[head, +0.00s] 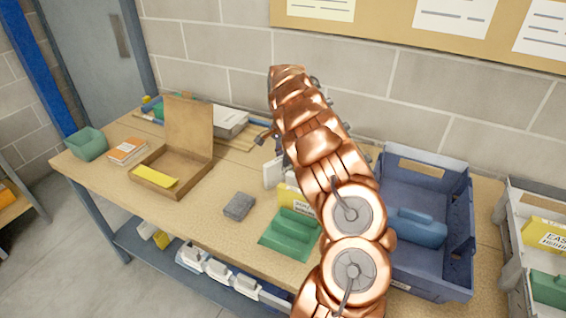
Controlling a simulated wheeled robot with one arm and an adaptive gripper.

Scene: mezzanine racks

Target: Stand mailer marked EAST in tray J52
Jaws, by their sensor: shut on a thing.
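A yellow mailer (547,236) with lettering that looks like EAST stands in a grey tray (508,245) at the right edge of the head view, partly cut off. Another yellow mailer (290,197), its print partly hidden, stands behind my arm near the table's middle, beside a white upright piece (271,173). My copper arm crosses the middle of the view and hides most of my gripper. Only small dark parts show beside the arm. I cannot make out its fingertips or what lies between them. No label reading J52 is legible.
A blue tray (459,225) holding a blue item (418,229) stands right of my arm. On the table are a green holder (285,243), a dark grey block (239,206), an open cardboard box (157,191) and a green bin (87,143). Bare tabletop lies around the grey block.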

